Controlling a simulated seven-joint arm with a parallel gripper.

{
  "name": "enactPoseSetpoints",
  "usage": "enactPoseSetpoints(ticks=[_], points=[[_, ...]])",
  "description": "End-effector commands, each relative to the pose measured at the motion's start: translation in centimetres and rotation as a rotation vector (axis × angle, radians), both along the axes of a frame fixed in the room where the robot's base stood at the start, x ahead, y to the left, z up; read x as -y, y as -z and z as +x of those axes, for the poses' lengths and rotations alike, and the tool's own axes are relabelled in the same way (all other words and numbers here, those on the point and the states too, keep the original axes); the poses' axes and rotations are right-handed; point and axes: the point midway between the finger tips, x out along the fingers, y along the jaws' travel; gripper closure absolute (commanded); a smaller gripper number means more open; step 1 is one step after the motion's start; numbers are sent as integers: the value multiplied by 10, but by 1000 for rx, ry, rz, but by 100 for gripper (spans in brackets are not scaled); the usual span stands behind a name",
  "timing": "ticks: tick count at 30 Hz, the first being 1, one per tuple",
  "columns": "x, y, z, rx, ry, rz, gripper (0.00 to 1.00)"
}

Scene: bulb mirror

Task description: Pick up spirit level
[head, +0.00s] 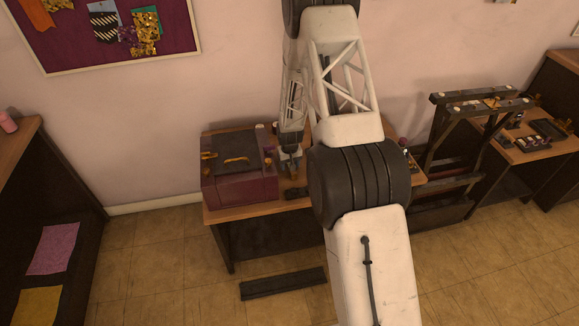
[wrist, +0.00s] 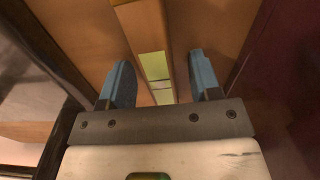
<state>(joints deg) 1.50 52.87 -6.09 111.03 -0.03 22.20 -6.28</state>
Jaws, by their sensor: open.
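The spirit level shows in the wrist view as a long, narrow brown bar (wrist: 143,22) with pale yellow-green windows. It runs between the two blue fingers of my gripper (wrist: 160,62), which are open, one on each side of it. The fingers look apart from it, and its near end is hidden behind the gripper body. In the head view my gripper (head: 291,167) is low over the wooden table (head: 245,212), just right of a maroon box. I cannot clearly make out the spirit level in the head view.
The maroon box (head: 241,190) stands close on the left of my gripper, with dark and gold items on top. A small dark object (head: 297,193) lies near the table's front. My arm hides the table's middle. A dark wooden rack (head: 470,150) stands to the right.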

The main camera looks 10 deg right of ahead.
Motion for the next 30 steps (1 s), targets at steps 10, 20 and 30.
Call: enactPoseSetpoints(ticks=[10,20,30], points=[[0,0,0,0,0,0,43],[0,0,0,0,0,0,78],[0,0,0,0,0,0,92]])
